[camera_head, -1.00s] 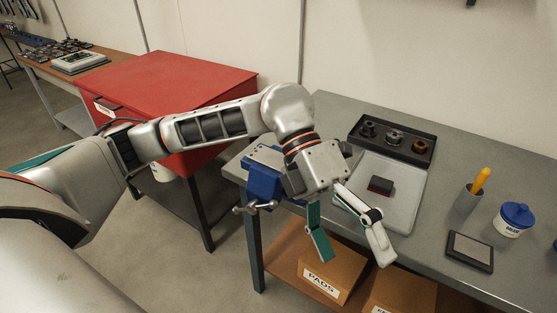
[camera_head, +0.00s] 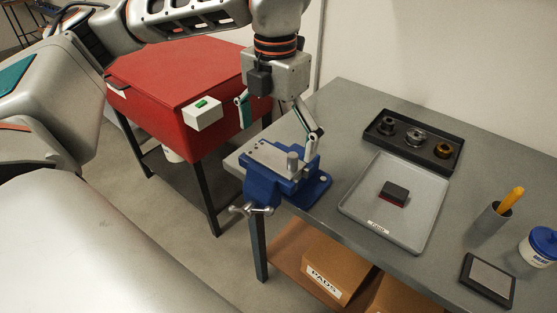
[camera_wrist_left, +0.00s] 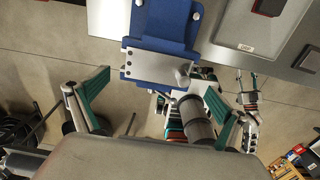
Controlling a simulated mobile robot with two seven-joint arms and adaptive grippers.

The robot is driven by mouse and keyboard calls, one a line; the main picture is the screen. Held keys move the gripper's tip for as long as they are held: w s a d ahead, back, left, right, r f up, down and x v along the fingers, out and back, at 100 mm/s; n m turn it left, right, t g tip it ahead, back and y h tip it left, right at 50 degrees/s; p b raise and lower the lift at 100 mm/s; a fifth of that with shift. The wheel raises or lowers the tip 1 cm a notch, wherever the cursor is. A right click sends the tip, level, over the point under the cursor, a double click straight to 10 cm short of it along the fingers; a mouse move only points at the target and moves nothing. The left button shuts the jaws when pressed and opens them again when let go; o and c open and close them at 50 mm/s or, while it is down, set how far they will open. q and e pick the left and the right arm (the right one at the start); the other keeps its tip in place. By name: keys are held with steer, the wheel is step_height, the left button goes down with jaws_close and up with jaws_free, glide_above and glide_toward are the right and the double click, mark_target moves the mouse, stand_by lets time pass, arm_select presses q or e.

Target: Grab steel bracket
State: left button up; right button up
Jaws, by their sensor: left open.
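The steel bracket, a flat grey plate with a short upright cylinder, sits on the blue vise (camera_head: 262,187) at the bench's left corner. The bracket (camera_head: 265,157) lies level there. It also shows in the left wrist view (camera_wrist_left: 150,66), with the cylinder at its right end. My left gripper (camera_head: 280,127) is open and empty above the vise, its fingers spread wide. The right finger hangs close behind the bracket in the head view. In the left wrist view my left gripper (camera_wrist_left: 155,92) has its fingers either side of the bracket's lower edge, apart from it.
On the bench, a grey tray (camera_head: 420,220) holds a dark block (camera_head: 395,192). A black tray (camera_head: 388,143) holds several round parts. A cup with an orange handle (camera_head: 488,222) and a blue-lidded tub (camera_head: 540,248) stand right. A red cabinet (camera_head: 180,75) is left.

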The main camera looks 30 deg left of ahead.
mark_target(275, 159)
arm_select(q)
steer(key=f, duration=0.5)
steer(key=shift+w+a, duration=0.1)
steer(key=shift+a, duration=0.1)
steer(key=c, duration=1.5)
